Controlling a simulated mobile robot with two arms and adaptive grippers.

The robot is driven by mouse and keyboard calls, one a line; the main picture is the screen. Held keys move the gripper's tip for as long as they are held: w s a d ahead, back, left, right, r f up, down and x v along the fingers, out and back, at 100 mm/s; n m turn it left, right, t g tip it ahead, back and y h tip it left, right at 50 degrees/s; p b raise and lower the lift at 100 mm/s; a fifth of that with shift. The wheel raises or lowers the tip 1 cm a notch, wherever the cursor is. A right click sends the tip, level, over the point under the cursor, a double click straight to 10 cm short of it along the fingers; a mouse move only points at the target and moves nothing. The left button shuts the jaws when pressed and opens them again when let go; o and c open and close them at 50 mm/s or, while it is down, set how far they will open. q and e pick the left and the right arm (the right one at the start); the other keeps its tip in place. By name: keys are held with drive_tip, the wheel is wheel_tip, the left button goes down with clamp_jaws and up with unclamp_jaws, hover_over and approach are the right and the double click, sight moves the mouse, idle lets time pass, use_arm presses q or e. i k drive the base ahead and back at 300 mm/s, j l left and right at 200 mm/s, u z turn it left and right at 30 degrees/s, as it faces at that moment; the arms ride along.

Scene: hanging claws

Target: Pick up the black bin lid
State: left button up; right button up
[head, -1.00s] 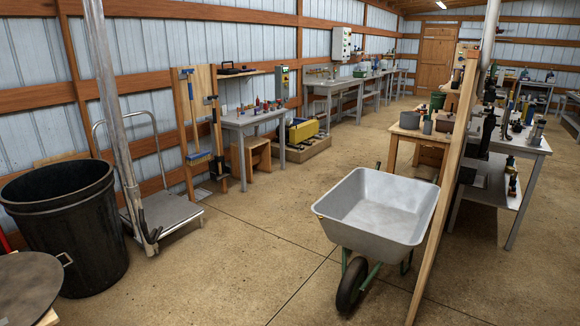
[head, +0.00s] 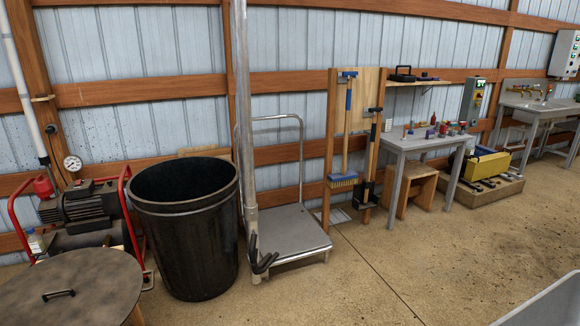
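A round dark lid (head: 95,284) with a small black handle (head: 58,295) lies flat at the lower left of the head view, on a support that is mostly hidden. Its near edge is cut off by the frame. The tall black bin (head: 190,245) stands just behind and to the right of the lid, open at the top. Neither of my grippers is in the head view.
A red-framed machine with a gauge (head: 85,215) stands behind the lid. A flat platform cart (head: 290,235) and a metal pole (head: 243,120) are right of the bin. A workbench (head: 425,142) stands along the wall. The concrete floor at the lower right is mostly clear.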

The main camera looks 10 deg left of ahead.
sight(94, 286)
drive_tip(key=i+j+u, duration=0.2)
drive_tip(key=i+u, duration=0.85)
drive_tip(key=i, duration=0.2)
drive_tip(key=i+u, duration=0.15)
drive_tip(key=u, duration=1.15)
drive_tip(key=i+l+u, duration=0.15)
drive_tip(key=l, duration=0.25)
